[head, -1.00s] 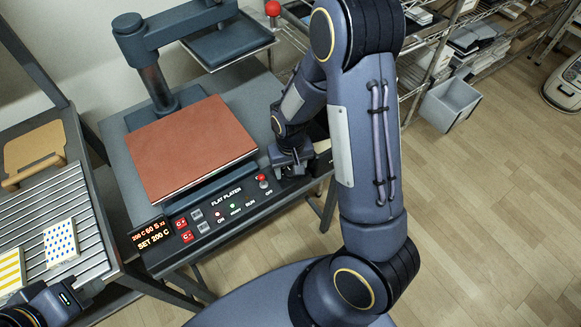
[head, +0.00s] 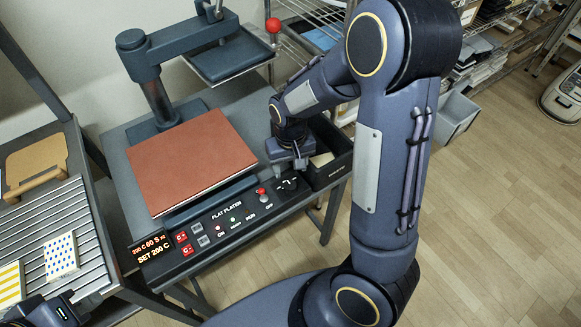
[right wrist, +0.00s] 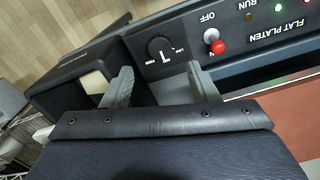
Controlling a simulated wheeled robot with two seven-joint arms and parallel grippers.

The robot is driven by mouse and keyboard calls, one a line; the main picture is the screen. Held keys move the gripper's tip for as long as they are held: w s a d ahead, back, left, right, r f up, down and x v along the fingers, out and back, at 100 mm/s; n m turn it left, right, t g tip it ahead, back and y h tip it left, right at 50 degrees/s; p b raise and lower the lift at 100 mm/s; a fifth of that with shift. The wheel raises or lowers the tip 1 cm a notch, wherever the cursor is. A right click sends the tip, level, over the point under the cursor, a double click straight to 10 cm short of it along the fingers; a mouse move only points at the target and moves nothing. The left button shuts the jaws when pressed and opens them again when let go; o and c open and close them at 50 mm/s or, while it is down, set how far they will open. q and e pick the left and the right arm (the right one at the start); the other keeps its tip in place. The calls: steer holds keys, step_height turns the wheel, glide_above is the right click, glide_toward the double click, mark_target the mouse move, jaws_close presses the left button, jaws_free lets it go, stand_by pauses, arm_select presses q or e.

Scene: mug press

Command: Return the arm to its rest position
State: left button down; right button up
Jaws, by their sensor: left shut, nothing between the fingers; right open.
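My right gripper (head: 288,160) is above the front right corner of the press, by its control panel (head: 215,225). In the right wrist view its two grey fingers (right wrist: 160,82) are spread apart with nothing between them. A black dial (right wrist: 160,49) and a red-tipped lever (right wrist: 214,43) on the panel show beyond the fingers. My left gripper (head: 52,312) is only partly in view at the bottom left corner of the head view. It is shut and holds nothing that I can see; its fingertips are not clear.
The press has a reddish-brown pad (head: 192,160) under a raised upper plate (head: 228,55). A black bin (head: 330,168) sits right of the panel. A slatted table (head: 35,225) at left holds a blue-dotted item (head: 61,256) and a yellow-striped item (head: 10,285).

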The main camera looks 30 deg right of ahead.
stand_by(0.3)
steer(key=s+a+r+t+y, duration=0.2)
steer(key=s+r, duration=0.6)
steer(key=s+a+r+t+y, duration=0.1)
steer(key=s+a+r+t, duration=0.1)
steer(key=s+r, duration=0.6)
steer(key=shift+s+r+n+t+y, duration=0.15)
steer(key=shift+s+n+t+y, duration=0.35)
steer(key=shift+t, duration=0.3)
